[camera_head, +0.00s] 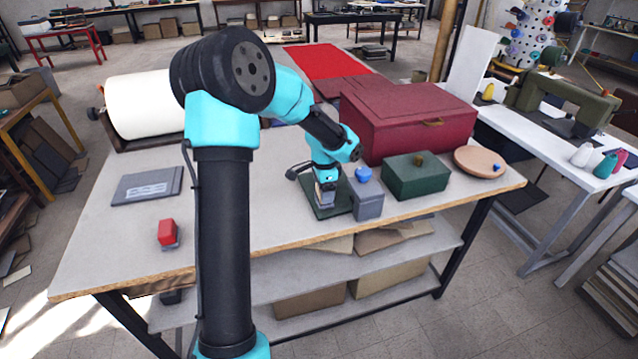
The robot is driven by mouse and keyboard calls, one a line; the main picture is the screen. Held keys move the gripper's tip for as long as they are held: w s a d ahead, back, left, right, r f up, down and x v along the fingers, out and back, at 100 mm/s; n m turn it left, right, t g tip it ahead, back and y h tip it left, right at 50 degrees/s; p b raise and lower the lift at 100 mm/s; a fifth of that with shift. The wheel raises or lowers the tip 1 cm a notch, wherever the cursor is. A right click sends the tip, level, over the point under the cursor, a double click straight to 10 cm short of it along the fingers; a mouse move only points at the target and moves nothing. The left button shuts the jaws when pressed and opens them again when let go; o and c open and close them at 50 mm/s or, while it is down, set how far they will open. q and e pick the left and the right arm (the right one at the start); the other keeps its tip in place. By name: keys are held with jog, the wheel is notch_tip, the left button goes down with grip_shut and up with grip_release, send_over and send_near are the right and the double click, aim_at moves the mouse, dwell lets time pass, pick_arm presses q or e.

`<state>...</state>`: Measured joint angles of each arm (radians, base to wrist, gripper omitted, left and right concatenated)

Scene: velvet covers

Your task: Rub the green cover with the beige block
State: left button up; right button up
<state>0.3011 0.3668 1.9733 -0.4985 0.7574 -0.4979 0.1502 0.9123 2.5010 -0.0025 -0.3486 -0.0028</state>
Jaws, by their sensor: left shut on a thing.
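My left arm reaches over the table, and its gripper (326,188) points down above a flat dark green cover (341,206). The gripper is shut on a small pale block (326,199), which looks like the beige block; the fingers hide most of it. The block is over the cover and looks to be on it or just above it, and I cannot tell if they touch. The arm and gripper hide part of the cover. My right gripper is not in view.
A grey box with a blue knob (366,198) stands close right of the cover. Beyond are a green box (415,177), a round wooden lid (480,162) and a large dark red chest (408,120). A red block (167,232) and grey pad (147,186) lie left.

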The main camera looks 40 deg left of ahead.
pick_arm(q)
jog(key=shift+s+d, duration=0.35)
jog(key=shift+d, duration=0.4)
jog(key=shift+s+d+r, duration=0.1)
jog(key=shift+s+d, duration=0.05)
jog(key=shift+d, duration=0.05)
jog(key=shift+r, duration=3.95)
jog(key=shift+a, duration=0.1)
